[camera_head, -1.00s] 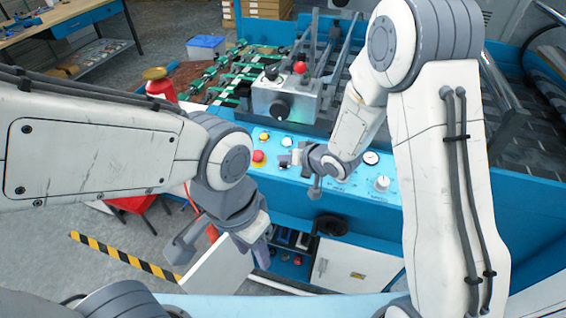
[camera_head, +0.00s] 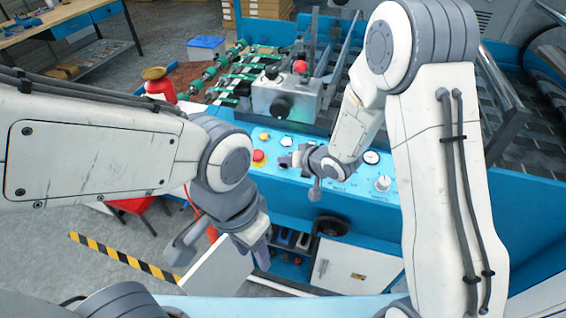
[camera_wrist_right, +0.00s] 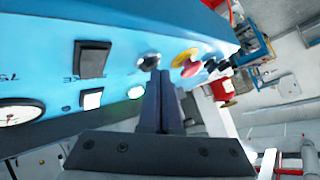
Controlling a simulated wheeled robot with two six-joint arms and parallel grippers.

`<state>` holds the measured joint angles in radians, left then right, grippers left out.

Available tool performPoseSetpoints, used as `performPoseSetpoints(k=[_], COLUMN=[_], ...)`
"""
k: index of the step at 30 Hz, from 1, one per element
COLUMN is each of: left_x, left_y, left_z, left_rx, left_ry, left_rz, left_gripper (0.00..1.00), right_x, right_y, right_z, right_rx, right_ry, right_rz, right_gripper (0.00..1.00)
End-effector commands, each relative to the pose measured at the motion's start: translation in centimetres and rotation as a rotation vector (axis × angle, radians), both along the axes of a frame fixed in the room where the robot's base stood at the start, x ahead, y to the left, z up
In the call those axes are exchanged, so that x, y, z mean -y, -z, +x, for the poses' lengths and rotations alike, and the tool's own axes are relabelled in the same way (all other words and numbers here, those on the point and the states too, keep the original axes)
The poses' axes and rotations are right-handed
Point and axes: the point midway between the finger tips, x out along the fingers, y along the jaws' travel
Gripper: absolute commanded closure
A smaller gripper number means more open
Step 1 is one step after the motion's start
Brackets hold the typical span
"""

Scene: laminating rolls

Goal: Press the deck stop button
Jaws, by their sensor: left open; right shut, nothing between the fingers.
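The blue control panel (camera_head: 330,176) carries several buttons and dials. A red mushroom button on a yellow base (camera_head: 259,157) sits at its left end, and also shows in the right wrist view (camera_wrist_right: 186,60). A silver-rimmed button (camera_wrist_right: 148,60) is beside it. No label reading deck stop is legible. My right gripper (camera_head: 285,161) is shut and empty over the panel, right of the red button. In the right wrist view its fingertips (camera_wrist_right: 160,74) are close to the silver-rimmed button; contact cannot be told. My left gripper (camera_head: 222,254) is open and empty, low in front of the machine.
A grey box with a red knob (camera_head: 300,67) stands behind the panel. An open white door (camera_head: 217,275) and a striped floor strip (camera_head: 122,257) are below left.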

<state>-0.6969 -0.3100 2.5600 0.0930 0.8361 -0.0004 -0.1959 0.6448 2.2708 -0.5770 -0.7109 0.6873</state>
Motion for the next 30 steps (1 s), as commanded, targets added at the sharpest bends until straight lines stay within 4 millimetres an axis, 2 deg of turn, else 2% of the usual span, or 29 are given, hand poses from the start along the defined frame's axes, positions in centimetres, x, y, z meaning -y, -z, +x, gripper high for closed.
performPoseSetpoints(k=[19, 30], left_x=[0.0, 0.0], left_y=[0.2, -1.2], left_z=[0.0, 0.0], left_rx=[0.0, 0.0], left_ry=[0.0, 0.0], left_rz=[0.0, 0.0], left_gripper=[0.57, 0.57], right_x=[0.0, -0.1], right_y=[0.4, -1.2], right_z=[0.1, -0.3], right_rx=[-0.001, -0.001], right_ry=[0.0, 0.0], right_rz=[0.0, 0.0], right_gripper=[1.0, 1.0])
